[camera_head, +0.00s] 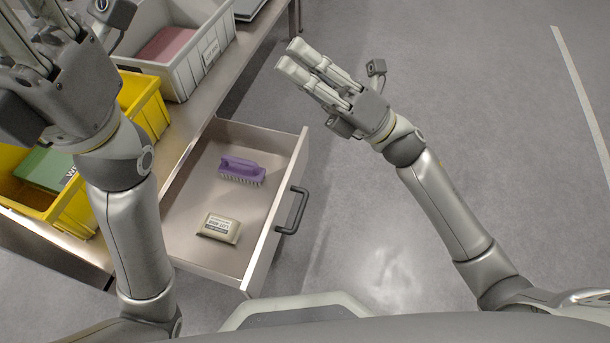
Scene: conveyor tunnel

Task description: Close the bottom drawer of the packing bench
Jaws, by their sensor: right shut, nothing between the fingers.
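The drawer (180,228) of the packing bench (215,105) stands pulled out toward the right. A dark bar handle (297,210) is on its front panel. A purple scrub brush (242,168) and a small wrapped block with a printed label (219,229) lie inside. My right gripper (290,58) is shut and empty, above the floor beyond the drawer's far front corner and apart from the drawer and handle. My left gripper (28,32) is over the yellow bins at the upper left. Its fingertips are partly cut off by the frame, so its opening is unclear.
On the bench are yellow bins (153,112), one with a green item (45,166), and a grey bin (190,82) with a red item (166,44). The grey floor (470,90) right of the drawer is clear, with a pale line (583,85) farther right.

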